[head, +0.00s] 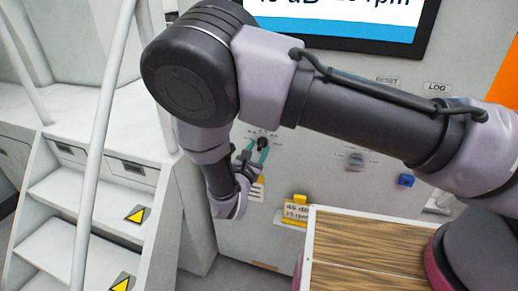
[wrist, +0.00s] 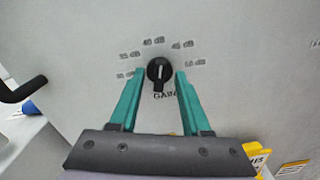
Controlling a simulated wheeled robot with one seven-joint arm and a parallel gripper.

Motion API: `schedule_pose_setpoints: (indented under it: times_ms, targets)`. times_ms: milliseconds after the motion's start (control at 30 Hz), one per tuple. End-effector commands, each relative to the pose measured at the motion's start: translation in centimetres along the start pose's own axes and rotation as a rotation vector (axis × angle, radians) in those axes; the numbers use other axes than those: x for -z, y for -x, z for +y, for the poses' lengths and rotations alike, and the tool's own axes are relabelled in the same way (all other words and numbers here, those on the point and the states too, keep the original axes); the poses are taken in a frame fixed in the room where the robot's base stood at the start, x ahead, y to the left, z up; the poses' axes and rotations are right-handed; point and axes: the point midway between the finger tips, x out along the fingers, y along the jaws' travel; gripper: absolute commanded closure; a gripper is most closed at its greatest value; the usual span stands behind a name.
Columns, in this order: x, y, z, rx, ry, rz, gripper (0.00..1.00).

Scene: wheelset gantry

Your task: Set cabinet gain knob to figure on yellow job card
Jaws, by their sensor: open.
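The black gain knob (wrist: 159,69) is on the pale cabinet face, above the word GAIN and under an arc of dB labels, one of which looks like 40 dB at the top. Its white mark is small, and I cannot be sure which label it points to. My gripper (wrist: 160,72) is open, with one teal finger on each side of the knob and a gap visible on both sides. In the head view the knob (head: 263,143) is just beyond the fingertips. The yellow job card (head: 295,211) is low on the cabinet; its writing is too small to read surely.
A screen (head: 340,25), partly cut off, shows dB and rpm text. Another knob (head: 355,159) and a blue part (head: 405,180) are to the right on the cabinet. A wood-topped box (head: 350,245) stands below. White steps (head: 90,200) with a rail are at left.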

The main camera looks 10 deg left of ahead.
Motion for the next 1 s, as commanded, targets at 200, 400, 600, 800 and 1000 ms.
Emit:
schedule_pose_setpoints:
  times_ms: [200,400,600,800,1000]
  targets:
    - [0.04,-0.78,0.04,-0.002,0.001,0.001,0.53]
    - [0.04,-0.77,0.03,-0.001,0.0,0.001,0.6]
    - [0.03,-0.75,0.02,-0.001,0.0,0.001,1.0]
    - [0.03,-0.74,0.02,-0.001,-0.013,0.001,1.0]
    - [0.05,-0.72,-0.01,-0.002,-0.088,0.001,1.0]
